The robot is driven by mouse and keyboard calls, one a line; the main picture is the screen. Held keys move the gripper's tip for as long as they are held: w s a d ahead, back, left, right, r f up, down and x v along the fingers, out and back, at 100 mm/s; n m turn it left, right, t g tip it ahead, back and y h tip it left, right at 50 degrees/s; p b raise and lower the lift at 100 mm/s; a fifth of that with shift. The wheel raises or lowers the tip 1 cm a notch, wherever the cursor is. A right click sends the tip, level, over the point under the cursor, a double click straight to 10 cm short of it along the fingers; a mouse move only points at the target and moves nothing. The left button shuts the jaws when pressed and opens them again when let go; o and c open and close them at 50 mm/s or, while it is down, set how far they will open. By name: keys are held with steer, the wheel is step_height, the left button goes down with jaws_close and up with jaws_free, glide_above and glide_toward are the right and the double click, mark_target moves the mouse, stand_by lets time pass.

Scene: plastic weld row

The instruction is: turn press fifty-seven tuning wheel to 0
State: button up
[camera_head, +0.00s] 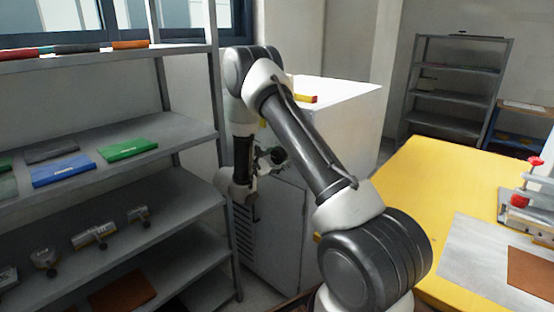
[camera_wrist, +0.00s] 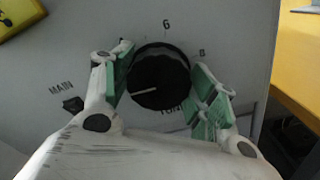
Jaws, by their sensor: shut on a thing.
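The tuning wheel (camera_wrist: 160,78) is a round black knob on a grey panel, in the middle of the wrist view. Its white pointer line points left and slightly down. A "6" is printed above it, another mark that is hard to read is at upper right, and lettering below is partly covered. My gripper (camera_wrist: 165,72) is shut on the wheel, with its green-padded fingers on the left and right sides. In the head view my gripper (camera_head: 268,158) is at the side of the grey-white cabinet (camera_head: 345,115); the wheel cannot be made out there.
A small black switch (camera_wrist: 73,104) marked "MAIN" is left of the wheel, close to my left finger. A grey shelf rack (camera_head: 185,130) with plates and metal parts stands left of my arm. A yellow table (camera_head: 430,185) with a red-handled device (camera_head: 525,195) is on the right.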

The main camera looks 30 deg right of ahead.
steer(key=n, duration=0.4)
steer(key=shift+n, duration=0.3)
steer(key=n, duration=0.4)
steer(key=shift+w+n, duration=0.1)
steer(key=shift+n, duration=0.2)
steer(key=shift+a+r, duration=0.1)
steer(key=o, duration=1)
steer(key=v, duration=1.2)
